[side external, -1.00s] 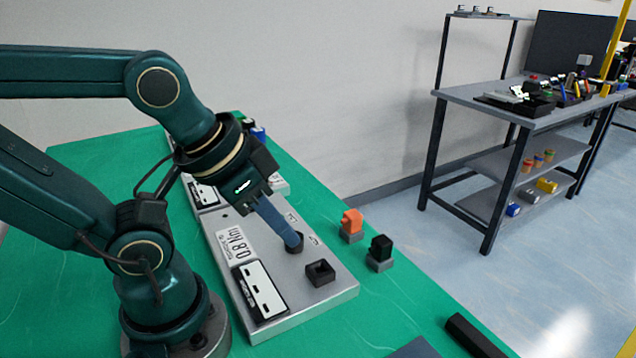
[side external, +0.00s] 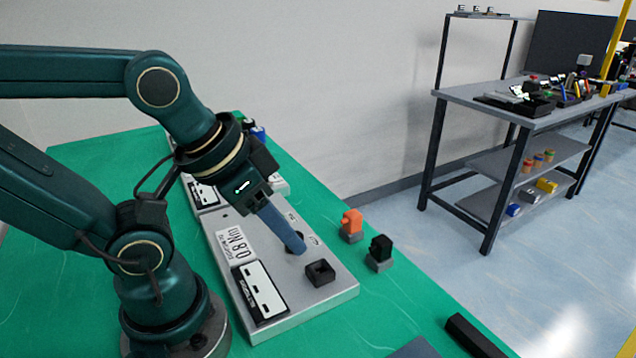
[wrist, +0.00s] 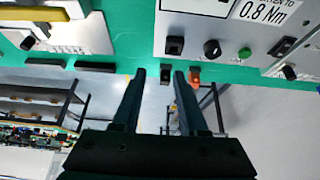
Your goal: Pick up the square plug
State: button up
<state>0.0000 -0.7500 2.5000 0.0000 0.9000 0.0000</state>
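A black squarish plug (side external: 380,248) stands on a small grey base on the green mat, beyond the right edge of the metal panel. An orange plug (side external: 351,221) stands on a similar base beside it. I cannot tell for certain which is the square plug; the black one looks square. My gripper (wrist: 160,77) is open and empty. In the wrist view the black plug (wrist: 166,74) shows between the fingertips, and the orange plug (wrist: 194,77) lies just right of them. In the side view my gripper (side external: 298,248) is over the panel, left of both plugs and apart from them.
The metal panel (side external: 290,322) carries a black square socket (side external: 320,272) near the fingertips and a label reading 0.8 Nm. A dark bar (side external: 472,336) lies at the mat's right edge. The mat around the plugs is clear. A shelf table (side external: 470,95) stands farther off.

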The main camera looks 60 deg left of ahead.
jog(key=o, duration=0.3)
